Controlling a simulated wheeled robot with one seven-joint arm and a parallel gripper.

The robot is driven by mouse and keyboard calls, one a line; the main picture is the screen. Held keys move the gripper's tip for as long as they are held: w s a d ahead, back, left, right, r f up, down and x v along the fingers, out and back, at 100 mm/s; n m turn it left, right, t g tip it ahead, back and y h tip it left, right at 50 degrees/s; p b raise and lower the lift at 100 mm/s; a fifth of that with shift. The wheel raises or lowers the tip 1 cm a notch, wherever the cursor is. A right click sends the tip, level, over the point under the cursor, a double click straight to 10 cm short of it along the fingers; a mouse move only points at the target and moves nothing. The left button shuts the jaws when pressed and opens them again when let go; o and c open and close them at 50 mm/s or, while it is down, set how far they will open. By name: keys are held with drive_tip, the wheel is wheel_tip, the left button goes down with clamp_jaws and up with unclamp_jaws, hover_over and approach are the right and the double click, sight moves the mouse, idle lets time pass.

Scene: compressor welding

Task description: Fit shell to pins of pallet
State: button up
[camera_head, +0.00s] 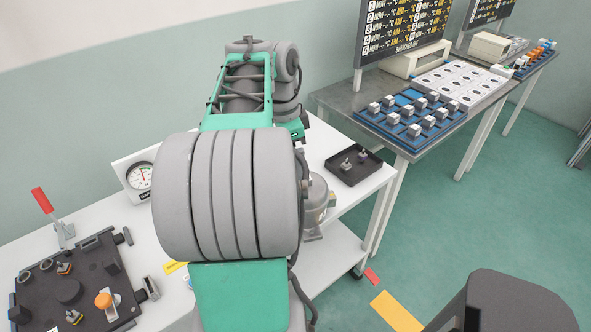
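A grey metal cylinder (316,207) with a yellow label, which looks like the shell, shows at the right of my arm over the white table. Its left part is hidden by my arm, and I cannot tell whether it stands on the table or is held. A dark fixture plate (45,290), possibly the pallet, lies at the lower left. It carries small pegs, an orange knob (103,300) and clamps, and its lower edge is cut off. My gripper is not visible; my large grey and green arm links cover the middle of the view.
A red-handled clamp (43,201) and a dial gauge (139,176) stand on the white table (215,250). A black tray (353,166) with small parts sits at its right end. Behind are a blue tray (385,122) of metal blocks and a monitor (403,25).

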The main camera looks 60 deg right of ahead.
sight(300, 198)
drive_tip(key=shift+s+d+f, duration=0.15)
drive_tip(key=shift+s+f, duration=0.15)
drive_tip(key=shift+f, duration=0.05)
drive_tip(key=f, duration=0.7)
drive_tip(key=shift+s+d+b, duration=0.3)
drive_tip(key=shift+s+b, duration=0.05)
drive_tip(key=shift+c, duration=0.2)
